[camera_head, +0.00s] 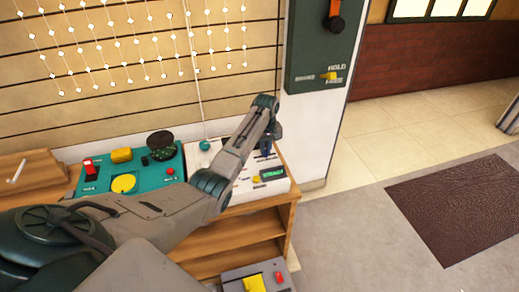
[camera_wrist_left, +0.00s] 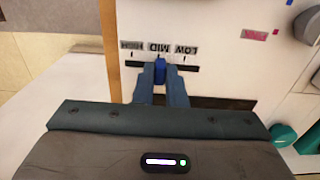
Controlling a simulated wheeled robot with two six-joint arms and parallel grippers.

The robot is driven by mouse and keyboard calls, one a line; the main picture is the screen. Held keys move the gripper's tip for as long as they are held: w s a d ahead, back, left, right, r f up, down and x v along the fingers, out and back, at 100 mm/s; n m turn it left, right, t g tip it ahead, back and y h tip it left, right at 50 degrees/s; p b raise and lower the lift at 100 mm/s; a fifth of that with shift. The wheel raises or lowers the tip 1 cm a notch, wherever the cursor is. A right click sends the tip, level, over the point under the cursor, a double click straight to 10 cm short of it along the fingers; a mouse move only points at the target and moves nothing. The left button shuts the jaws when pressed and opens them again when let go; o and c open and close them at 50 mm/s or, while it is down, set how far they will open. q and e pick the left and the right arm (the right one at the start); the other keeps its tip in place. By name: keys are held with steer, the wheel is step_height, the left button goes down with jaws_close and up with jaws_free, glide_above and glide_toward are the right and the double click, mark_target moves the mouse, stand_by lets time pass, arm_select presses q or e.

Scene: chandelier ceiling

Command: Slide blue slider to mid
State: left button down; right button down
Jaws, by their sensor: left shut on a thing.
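The blue slider (camera_wrist_left: 160,68) stands in a dark horizontal slot on the white panel (camera_wrist_left: 225,70) in the left wrist view. Upside-down labels HIGH, MID and LOW run above the slot, and the slider is at the MID label. My left gripper (camera_wrist_left: 161,82) is shut on the slider, one finger on each side. In the head view my left gripper (camera_head: 268,142) reaches down over the white panel (camera_head: 240,190), and its own arm hides the slider there. My right gripper is in neither view.
A teal panel (camera_head: 150,181) with a red switch, yellow controls and a dark round knob sits left of the white panel on a wooden shelf unit (camera_head: 243,236). A dark green lever box (camera_head: 312,60) hangs on the wall behind. Floor at right is open.

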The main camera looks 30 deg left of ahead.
arm_select(q)
steer(key=shift+w+d, duration=0.1)
steer(key=shift+w, duration=0.1)
steer(key=c, duration=1.5)
jaws_free()
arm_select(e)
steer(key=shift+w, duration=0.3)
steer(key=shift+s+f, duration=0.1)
